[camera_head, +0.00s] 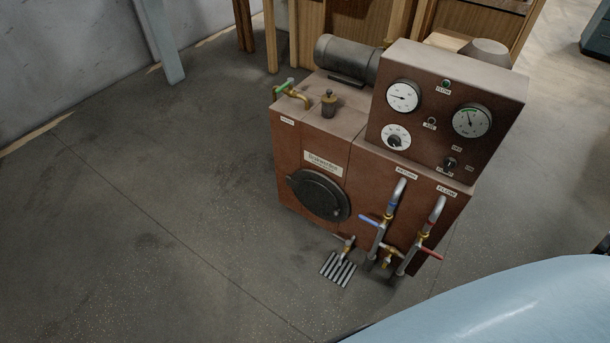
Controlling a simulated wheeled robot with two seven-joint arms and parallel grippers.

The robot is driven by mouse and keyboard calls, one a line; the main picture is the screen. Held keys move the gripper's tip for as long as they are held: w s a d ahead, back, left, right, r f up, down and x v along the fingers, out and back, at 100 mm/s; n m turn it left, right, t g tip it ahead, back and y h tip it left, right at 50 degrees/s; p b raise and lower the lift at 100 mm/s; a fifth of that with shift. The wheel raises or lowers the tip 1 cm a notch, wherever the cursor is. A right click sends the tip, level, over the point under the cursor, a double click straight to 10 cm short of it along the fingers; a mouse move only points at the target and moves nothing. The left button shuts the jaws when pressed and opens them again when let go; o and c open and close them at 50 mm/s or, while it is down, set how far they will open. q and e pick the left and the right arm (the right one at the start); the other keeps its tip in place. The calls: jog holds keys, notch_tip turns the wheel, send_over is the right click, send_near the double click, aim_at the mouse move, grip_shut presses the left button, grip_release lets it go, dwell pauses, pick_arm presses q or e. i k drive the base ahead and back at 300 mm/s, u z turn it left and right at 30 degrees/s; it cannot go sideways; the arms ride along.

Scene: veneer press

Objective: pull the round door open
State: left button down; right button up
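The round door (319,195) is a dark, nearly black disc low on the front of a reddish-brown machine (288,160). It looks closed, lying against the front panel. A small dark lug shows at its left edge. A label plate (323,163) sits just above it. Neither of my grippers shows in this view.
Pipes with blue (370,220) and red (430,252) valve handles stand right of the door. A small tap (344,243) and a floor grate (338,269) are below it. A light blue curved surface (500,310) fills the lower right. Floor left of the machine is clear.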

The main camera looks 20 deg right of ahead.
aim_at(318, 193)
jog(key=z, duration=1.2)
jog(key=i, duration=0.65)
jog(key=u, duration=0.65)
